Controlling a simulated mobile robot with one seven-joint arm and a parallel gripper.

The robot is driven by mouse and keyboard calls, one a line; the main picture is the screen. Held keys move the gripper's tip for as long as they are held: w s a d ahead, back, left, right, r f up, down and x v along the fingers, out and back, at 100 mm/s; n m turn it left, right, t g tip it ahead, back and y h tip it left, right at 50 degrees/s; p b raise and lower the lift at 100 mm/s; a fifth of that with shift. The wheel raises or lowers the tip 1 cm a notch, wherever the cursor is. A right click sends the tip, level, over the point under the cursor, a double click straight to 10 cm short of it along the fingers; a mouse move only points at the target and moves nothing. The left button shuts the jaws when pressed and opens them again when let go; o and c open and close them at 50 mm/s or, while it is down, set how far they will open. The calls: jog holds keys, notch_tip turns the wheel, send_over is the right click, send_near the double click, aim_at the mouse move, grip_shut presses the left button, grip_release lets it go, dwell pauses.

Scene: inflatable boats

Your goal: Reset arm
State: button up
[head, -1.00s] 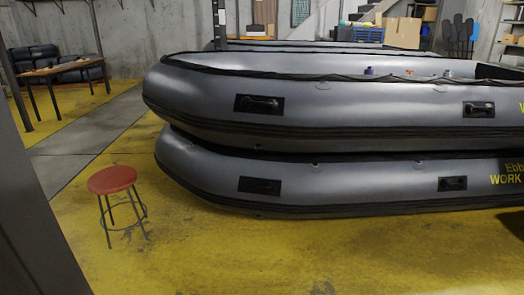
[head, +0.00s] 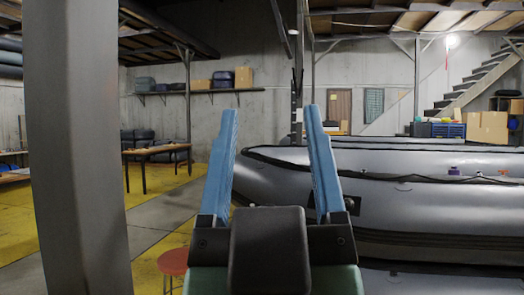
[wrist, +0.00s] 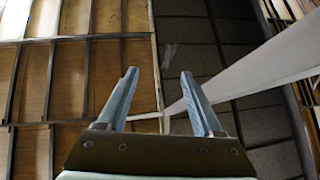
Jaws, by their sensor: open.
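My gripper (head: 268,112) stands in the middle of the head view. Its two blue fingers point upward and are spread apart with nothing between them. In the wrist view my gripper (wrist: 158,75) is also open and empty, with a wooden-panelled ceiling (wrist: 75,75) beyond it. The gripper hides part of the boats and the floor behind it in the head view.
Stacked grey inflatable boats (head: 400,205) fill the right side. A red stool (head: 173,262) stands low, left of my gripper. A grey post (head: 75,150) rises close on the left. A wooden table (head: 155,153) stands farther back, with yellow floor (head: 150,190) around it.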

jog(key=shift+s+a+r+m+t, duration=0.15)
jog(key=shift+s+a+r+t, duration=0.1)
jog(key=shift+s+r, duration=0.25)
jog(key=shift+s+a+r+m+t, duration=0.15)
jog(key=shift+s+r+t, duration=0.1)
jog(key=shift+s+r, duration=0.2)
notch_tip(320, 180, up, 15)
jog(key=p, duration=1.5)
jog(key=shift+r, duration=0.15)
